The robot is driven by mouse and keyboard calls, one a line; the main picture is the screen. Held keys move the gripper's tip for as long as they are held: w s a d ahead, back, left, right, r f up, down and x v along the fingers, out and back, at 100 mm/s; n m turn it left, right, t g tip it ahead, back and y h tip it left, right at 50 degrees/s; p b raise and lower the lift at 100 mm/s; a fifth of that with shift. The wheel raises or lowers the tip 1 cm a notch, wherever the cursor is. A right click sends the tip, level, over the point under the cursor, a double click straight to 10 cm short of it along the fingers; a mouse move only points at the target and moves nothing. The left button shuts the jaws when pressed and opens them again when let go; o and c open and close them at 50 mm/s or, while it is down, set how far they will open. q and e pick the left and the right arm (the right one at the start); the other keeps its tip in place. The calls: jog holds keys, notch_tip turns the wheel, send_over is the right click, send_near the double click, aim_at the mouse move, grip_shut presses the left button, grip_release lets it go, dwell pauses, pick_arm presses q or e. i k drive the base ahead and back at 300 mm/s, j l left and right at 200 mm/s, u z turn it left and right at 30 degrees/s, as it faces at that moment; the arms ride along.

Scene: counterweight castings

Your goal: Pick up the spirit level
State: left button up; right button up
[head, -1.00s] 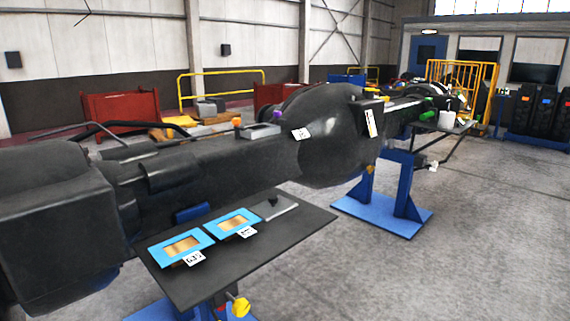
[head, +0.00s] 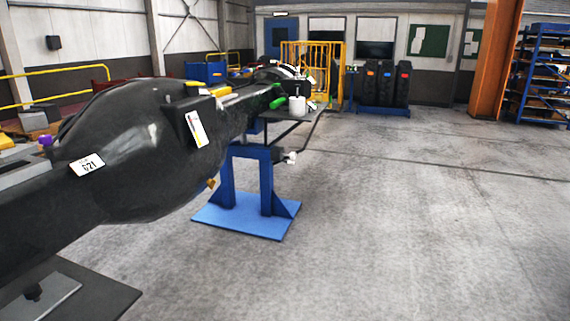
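I cannot make out the spirit level for certain. A small yellow piece (head: 195,84) sits on top of the big dark casting (head: 130,165), just past its bulge. It is too small to tell whether it is a level. Neither of my grippers is in view.
The casting rests on a blue stand (head: 245,217). A dark side table (head: 110,290) is cut off at the lower left. A white container (head: 297,106) stands on a far table. A yellow barrier (head: 315,65) and blue shelving (head: 540,80) are behind. The floor at right is clear.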

aim_at(226, 90)
jog(key=i+l, duration=0.15)
jog(key=i, duration=0.45)
jog(key=i+l, duration=0.15)
jog(key=i, duration=0.4)
jog(key=i+l, duration=0.2)
jog(key=i, duration=0.4)
jog(key=i+l+u, duration=0.25)
jog(key=i+u, duration=0.15)
jog(key=i+l+u, duration=0.4)
jog(key=i, duration=0.2)
jog(key=u, duration=0.35)
jog(key=i+l+u, duration=0.35)
jog(key=l+u, duration=0.4)
jog(key=i+l+u, duration=0.2)
jog(key=l+u, duration=0.15)
